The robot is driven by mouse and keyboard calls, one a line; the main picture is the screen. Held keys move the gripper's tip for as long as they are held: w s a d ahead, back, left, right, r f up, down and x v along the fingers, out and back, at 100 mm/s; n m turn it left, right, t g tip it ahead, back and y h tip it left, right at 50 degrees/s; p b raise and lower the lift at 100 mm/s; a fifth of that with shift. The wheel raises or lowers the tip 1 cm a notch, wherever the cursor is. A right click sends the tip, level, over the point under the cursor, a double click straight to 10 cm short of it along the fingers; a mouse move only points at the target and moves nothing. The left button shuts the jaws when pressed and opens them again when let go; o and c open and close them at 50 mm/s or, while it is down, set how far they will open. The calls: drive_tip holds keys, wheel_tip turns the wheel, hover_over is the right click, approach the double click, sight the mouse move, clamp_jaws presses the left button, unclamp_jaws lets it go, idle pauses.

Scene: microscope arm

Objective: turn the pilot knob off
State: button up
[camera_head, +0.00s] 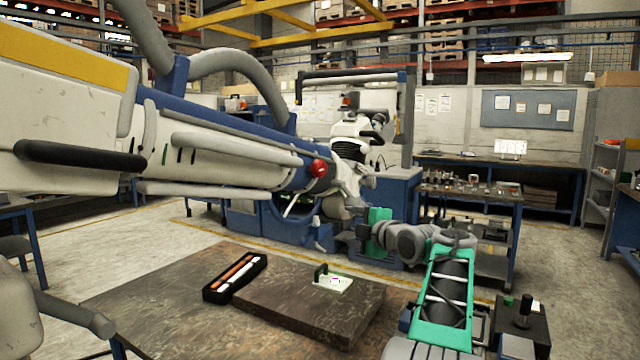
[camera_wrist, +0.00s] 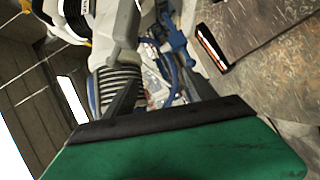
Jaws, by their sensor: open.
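A red round knob (camera_head: 318,168) sits on the side of the large white and blue machine arm (camera_head: 230,150) in the head view. A black upright knob (camera_head: 524,308) stands on a dark box at the lower right. I cannot tell which one is the pilot knob, or its setting. My gripper (camera_head: 368,230) is open, out past the far right corner of the table, right of and below the red knob and apart from it. In the wrist view my gripper (camera_wrist: 160,92) points at white and blue machinery, with no knob clearly visible between the fingers.
The dark table (camera_head: 160,300) in front bears a raised slab (camera_head: 300,310), a black tray (camera_head: 235,278) with rods, and a small pale plate (camera_head: 333,283). The large machine arm spans the left and middle above the table. A loaded bench (camera_head: 470,190) stands behind my arm.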

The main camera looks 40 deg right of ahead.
sight(323, 170)
drive_tip(key=a+r+n+t+y, duration=0.2)
drive_tip(key=a+r+n, duration=0.1)
drive_tip(key=r+n, duration=0.35)
drive_tip(key=a+r+n+t+y, duration=0.2)
drive_tip(key=r+n+t, duration=0.1)
drive_tip(key=r+n, duration=0.3)
drive_tip(key=shift+m, duration=0.65)
drive_tip(key=p+x, duration=0.3)
drive_tip(key=x, duration=0.4)
drive_tip(key=shift+r, duration=0.2)
drive_tip(key=shift+c, duration=0.5)
drive_tip(key=c, duration=1.3)
